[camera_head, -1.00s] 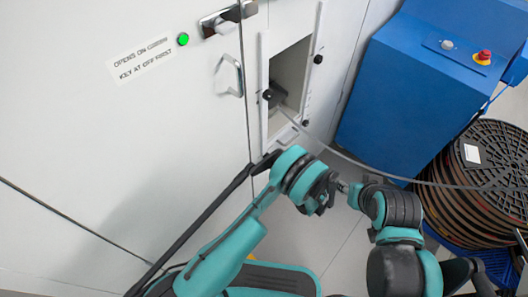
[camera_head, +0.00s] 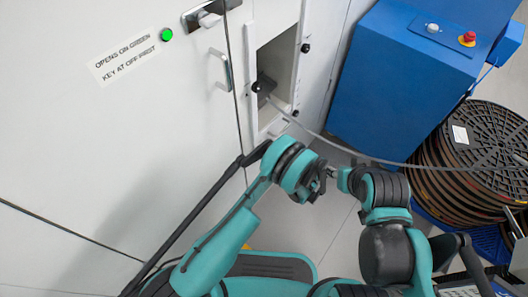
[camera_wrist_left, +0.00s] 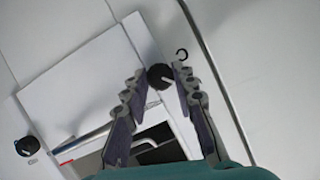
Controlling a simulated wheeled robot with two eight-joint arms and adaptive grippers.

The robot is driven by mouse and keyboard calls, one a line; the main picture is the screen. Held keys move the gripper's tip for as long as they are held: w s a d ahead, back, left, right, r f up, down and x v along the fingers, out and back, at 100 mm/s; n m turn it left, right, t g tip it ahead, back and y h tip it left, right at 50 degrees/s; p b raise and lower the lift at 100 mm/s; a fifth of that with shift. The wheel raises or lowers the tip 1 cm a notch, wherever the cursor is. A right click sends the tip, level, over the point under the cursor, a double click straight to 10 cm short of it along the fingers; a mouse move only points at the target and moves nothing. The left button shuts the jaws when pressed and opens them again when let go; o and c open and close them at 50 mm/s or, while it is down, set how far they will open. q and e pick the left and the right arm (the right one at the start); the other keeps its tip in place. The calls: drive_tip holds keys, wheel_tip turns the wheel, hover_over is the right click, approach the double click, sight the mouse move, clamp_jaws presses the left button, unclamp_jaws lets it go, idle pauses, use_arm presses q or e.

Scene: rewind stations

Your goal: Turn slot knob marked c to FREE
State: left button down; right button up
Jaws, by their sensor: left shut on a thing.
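The fingers of my right gripper cannot be made out in the head view.
The cabinet has an open recess (camera_head: 278,62), black knobs around it, and a pull handle (camera_head: 219,69). A grey strand (camera_head: 340,147) runs from the recess to stacked reels (camera_head: 480,140). A blue machine (camera_head: 395,75) stands right. A second knob (camera_wrist_left: 28,146) sits far left.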

sight(255, 135)
use_arm(q)
drive_tip(key=shift+w+f+m+g+y, duration=0.1)
drive_tip(key=shift+m+g+y, duration=0.45)
drive_tip(key=shift+m, duration=0.5)
drive_tip(key=shift+w+m+g+y, duration=0.1)
drive_tip(key=shift+m+g+y, duration=0.25)
drive_tip(key=shift+m+y, duration=0.5)
drive_tip(key=shift+m, duration=0.4)
drive_tip(key=c, duration=1.2)
unclamp_jaws()
wheel_tip(255, 135, up, 10)
